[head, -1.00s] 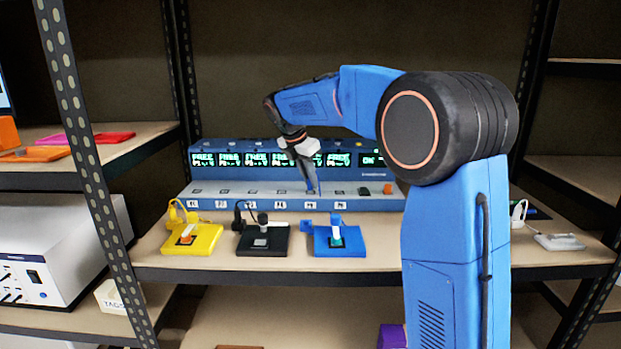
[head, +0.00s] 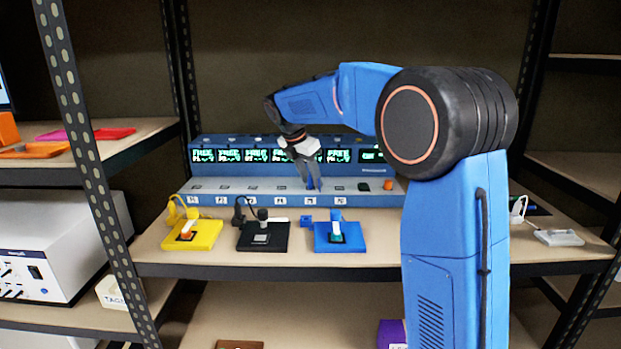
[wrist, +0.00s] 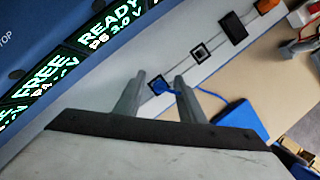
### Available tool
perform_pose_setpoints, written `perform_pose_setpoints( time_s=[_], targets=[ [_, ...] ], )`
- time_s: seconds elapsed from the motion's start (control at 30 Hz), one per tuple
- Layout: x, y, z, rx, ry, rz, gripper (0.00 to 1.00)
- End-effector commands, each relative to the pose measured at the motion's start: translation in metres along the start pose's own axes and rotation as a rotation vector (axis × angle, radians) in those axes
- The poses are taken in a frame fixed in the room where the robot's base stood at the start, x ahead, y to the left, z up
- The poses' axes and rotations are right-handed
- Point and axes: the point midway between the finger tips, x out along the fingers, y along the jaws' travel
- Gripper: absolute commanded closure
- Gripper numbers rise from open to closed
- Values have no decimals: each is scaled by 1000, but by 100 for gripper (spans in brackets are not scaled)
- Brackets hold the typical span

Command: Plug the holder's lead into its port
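My gripper (head: 309,184) is low over the right part of the blue charging unit's ledge, its two fingers spread. In the wrist view my gripper (wrist: 160,78) is open, one finger on each side of the lead's blue plug (wrist: 158,87), with gaps visible. The plug sits at a dark-framed port in the pale ledge, and its blue cord runs right to the blue holder (wrist: 243,116). The display above reads READY, P5, 3.0 V. In the head view the blue holder (head: 350,240) stands on the shelf in front of the unit.
A yellow holder (head: 205,236) and a black holder (head: 278,241) with their own leads stand left of the blue one. The charging unit (head: 230,199) has other ports, an orange button (head: 388,184) and a display row behind. A rack post (head: 85,160) stands at left.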

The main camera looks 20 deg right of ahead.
Motion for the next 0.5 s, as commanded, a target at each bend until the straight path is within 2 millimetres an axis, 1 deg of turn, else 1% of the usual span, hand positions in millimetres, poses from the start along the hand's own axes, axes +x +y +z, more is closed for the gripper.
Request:
perform_pose_setpoints(
  time_s=[0.27, 0.37, 0.5],
  targets=[
    [-3, 0, 0, 0, 0, 1, 64],
    [-11, 1, 0, 0, -1, 2, 64],
    [-33, 0, 0, 0, -1, 3, 64]
  ],
)
